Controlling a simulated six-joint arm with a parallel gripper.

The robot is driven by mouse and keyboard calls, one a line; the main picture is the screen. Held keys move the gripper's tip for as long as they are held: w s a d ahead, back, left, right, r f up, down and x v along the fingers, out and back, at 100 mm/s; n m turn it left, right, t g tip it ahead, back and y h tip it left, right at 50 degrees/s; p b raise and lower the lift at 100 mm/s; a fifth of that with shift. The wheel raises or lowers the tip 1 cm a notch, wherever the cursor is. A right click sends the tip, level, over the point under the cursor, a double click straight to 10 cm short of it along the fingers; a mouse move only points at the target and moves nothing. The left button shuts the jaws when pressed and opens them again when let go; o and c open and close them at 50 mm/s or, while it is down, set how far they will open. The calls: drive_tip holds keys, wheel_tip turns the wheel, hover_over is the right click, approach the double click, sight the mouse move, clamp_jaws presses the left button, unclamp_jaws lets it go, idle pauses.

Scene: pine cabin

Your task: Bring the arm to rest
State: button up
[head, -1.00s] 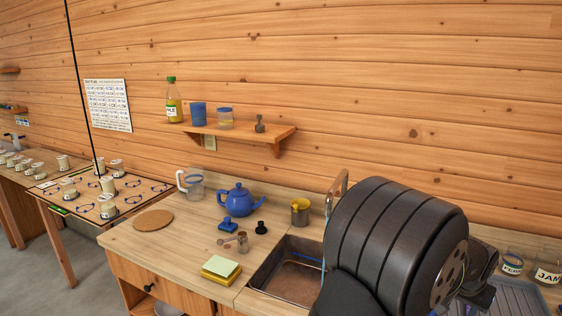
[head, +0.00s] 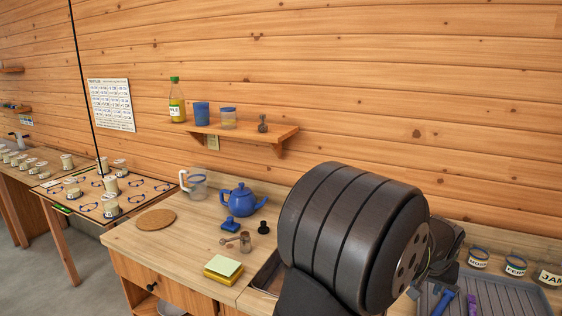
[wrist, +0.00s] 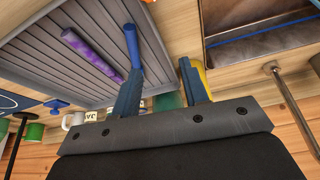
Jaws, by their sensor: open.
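My gripper (wrist: 158,78) shows in the wrist view with its two blue-grey fingers apart and nothing visible between them. The grey ribbed drainboard (wrist: 60,50) lies beyond the fingers, with a purple stick (wrist: 88,50) and a blue stick (wrist: 132,45) on it. The left finger overlaps the near end of the blue stick in the picture; I cannot tell whether they touch. In the head view my large dark arm link fills the lower middle and hides most of the sink. The gripper's fingers cannot be made out there.
Labelled jars (head: 516,266) stand at the back right. The sink (wrist: 265,25) and tap (wrist: 290,100) show in the wrist view.

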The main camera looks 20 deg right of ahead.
drive_tip(key=w+a+f+n+t+y, duration=0.1)
drive_tip(key=w+a+n, duration=0.6)
drive_tip(key=w+a, duration=1.8)
drive_tip(key=shift+a+f+n+t+y, duration=0.3)
drive_tip(key=shift+a+y, duration=0.1)
drive_tip(key=shift+y, duration=0.4)
drive_tip(key=o, duration=1.3)
drive_tip(key=s+d+r+m+g+h, duration=0.1)
drive_tip(key=s+d+r, duration=0.2)
drive_tip(key=s+d, duration=0.5)
drive_tip(key=s+d+r+m+g+h, duration=0.1)
drive_tip(key=s+d+r+m, duration=0.2)
drive_tip(key=d, duration=0.8)
drive_tip(key=s+d+r+m+g+h, duration=0.1)
drive_tip(key=s+d+r+g, duration=0.15)
drive_tip(key=s+d, duration=0.5)
drive_tip(key=s+d+r+m+g, duration=0.1)
drive_tip(key=s+d+r, duration=0.3)
drive_tip(key=s, duration=0.6)
drive_tip(key=d+x, duration=0.1)
drive_tip(key=x, duration=0.9)
drive_tip(key=shift+d, duration=0.25)
drive_tip(key=shift+s, duration=0.15)
